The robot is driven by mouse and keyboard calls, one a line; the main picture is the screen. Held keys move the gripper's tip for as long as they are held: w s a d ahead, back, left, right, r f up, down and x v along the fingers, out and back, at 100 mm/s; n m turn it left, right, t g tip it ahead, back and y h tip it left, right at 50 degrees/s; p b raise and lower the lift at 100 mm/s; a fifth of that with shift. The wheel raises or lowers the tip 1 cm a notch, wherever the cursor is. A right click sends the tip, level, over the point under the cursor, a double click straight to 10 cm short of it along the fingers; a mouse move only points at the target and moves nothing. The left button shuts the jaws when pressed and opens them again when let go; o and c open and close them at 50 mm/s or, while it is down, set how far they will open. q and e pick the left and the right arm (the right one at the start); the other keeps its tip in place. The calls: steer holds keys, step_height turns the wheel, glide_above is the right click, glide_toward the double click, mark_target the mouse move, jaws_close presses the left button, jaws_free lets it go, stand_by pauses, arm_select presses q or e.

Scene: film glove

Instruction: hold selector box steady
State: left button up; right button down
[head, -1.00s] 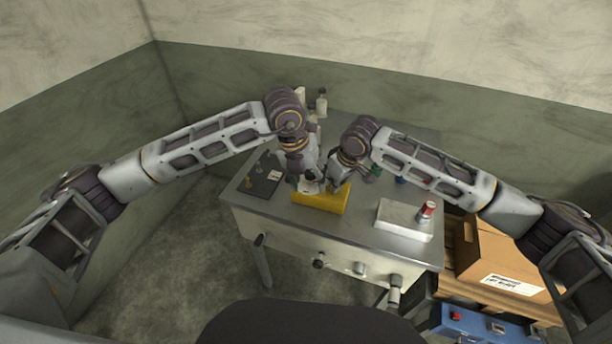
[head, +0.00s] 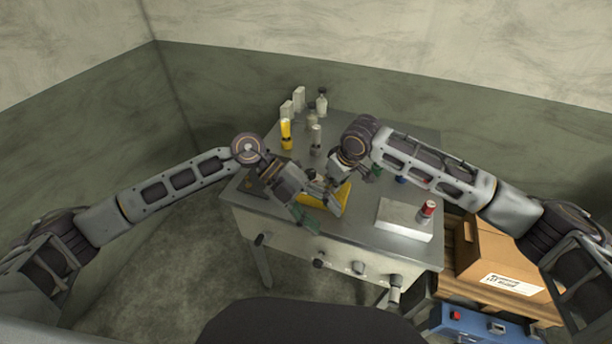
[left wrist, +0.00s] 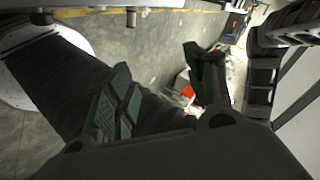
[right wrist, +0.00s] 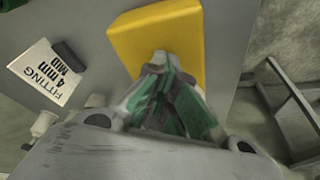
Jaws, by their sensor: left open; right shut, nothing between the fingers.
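The yellow box (head: 343,196), which I take for the selector box, is at the table's front edge in the head view, partly hidden by my grippers. It also shows in the right wrist view (right wrist: 150,40). My right gripper (right wrist: 172,105) is shut and empty, its fingertips over or against the box; I cannot tell whether they touch. In the head view my right gripper (head: 333,183) is at the box's far side. My left gripper (head: 322,222) is open at the table's front edge, beside the box. The left wrist view shows its spread green fingers (left wrist: 160,88) with nothing between them.
A yellow bottle (head: 286,134) and several pale containers stand at the back. A cardboard box (head: 500,262) is right of the table.

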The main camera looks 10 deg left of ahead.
arm_select(q)
steer(key=w+a+f+n+t+h, duration=0.1)
steer(key=w+a+n+t, duration=0.2)
steer(key=n, duration=0.4)
steer(key=w+a+f+n+t+h, duration=0.2)
steer(key=w+a+n+t, duration=0.1)
steer(key=a+n+t, duration=0.3)
steer(key=w+a+f+n+t+h, duration=0.1)
steer(key=a+n+t, duration=0.4)
steer(key=n, duration=0.5)
steer(key=shift+w+a+f, duration=0.25)
steer(key=shift+w+a, duration=0.05)
steer(key=shift+w, duration=0.4)
steer(key=shift+w+a+f, duration=0.25)
steer(key=shift+w, duration=0.4)
steer(key=shift+w+d, duration=0.1)
steer(key=shift+r+x, duration=0.2)
steer(key=shift+x, duration=5.65)
steer(key=shift+c, duration=0.2)
steer(key=c, duration=1)
